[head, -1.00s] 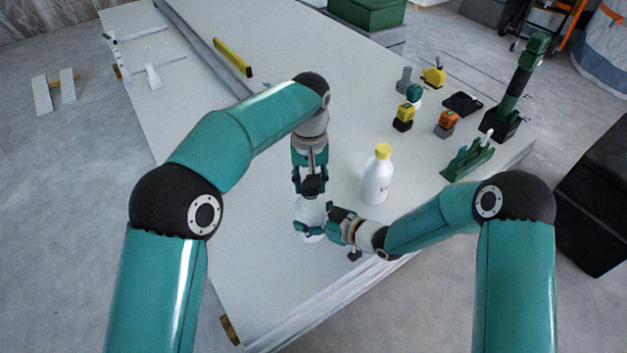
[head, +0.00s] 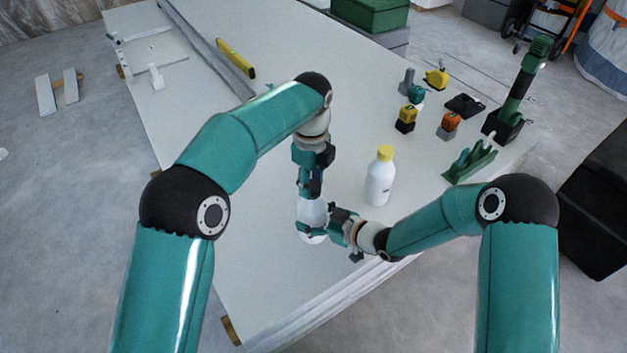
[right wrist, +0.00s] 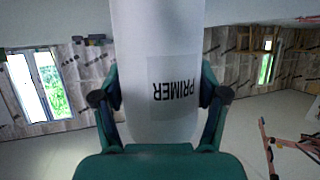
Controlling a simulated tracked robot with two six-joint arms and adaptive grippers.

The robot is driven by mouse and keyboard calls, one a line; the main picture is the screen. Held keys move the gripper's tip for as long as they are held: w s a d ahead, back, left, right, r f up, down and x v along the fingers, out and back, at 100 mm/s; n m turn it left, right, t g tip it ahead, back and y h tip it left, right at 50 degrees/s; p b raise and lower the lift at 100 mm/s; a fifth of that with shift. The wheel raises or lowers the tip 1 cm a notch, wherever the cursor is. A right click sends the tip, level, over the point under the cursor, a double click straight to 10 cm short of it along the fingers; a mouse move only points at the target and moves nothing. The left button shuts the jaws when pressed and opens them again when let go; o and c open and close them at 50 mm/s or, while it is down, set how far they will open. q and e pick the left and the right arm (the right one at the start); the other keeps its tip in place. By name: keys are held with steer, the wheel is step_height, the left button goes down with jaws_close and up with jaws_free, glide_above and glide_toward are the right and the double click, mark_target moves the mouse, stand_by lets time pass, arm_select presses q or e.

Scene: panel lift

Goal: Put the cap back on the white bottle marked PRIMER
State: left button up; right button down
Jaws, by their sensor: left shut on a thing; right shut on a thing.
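The white PRIMER bottle (head: 312,213) stands near the table's front edge, in front of my left gripper. In the right wrist view the bottle (right wrist: 160,60) fills the middle, with its PRIMER label upside down. My right gripper (head: 314,231) is shut around the bottle's body; its two fingers (right wrist: 160,103) press on both sides. My left gripper (head: 312,190) comes down from above, right over the bottle's top, shut on what appears to be the cap. Its fingers hide the cap and the bottle's neck, so I cannot tell whether the cap is seated.
A second white bottle with a yellow cap (head: 380,178) stands to the right. A yellow level (head: 236,58) lies at the back left. The table's left middle is clear.

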arm_select(q)
steer(key=m, duration=0.6)
steer(key=shift+w+m, duration=0.2)
steer(key=shift+m, duration=0.1)
steer(key=m, duration=0.6)
steer(key=shift+s+d+m, duration=0.1)
steer(key=shift+d+m, duration=0.2)
steer(key=o, duration=0.8)
steer(key=shift+c, duration=0.2)
steer(key=shift+r, duration=0.15)
steer(key=shift+s+r, duration=0.1)
steer(key=shift+r, duration=2.05)
steer(key=shift+c, duration=0.4)
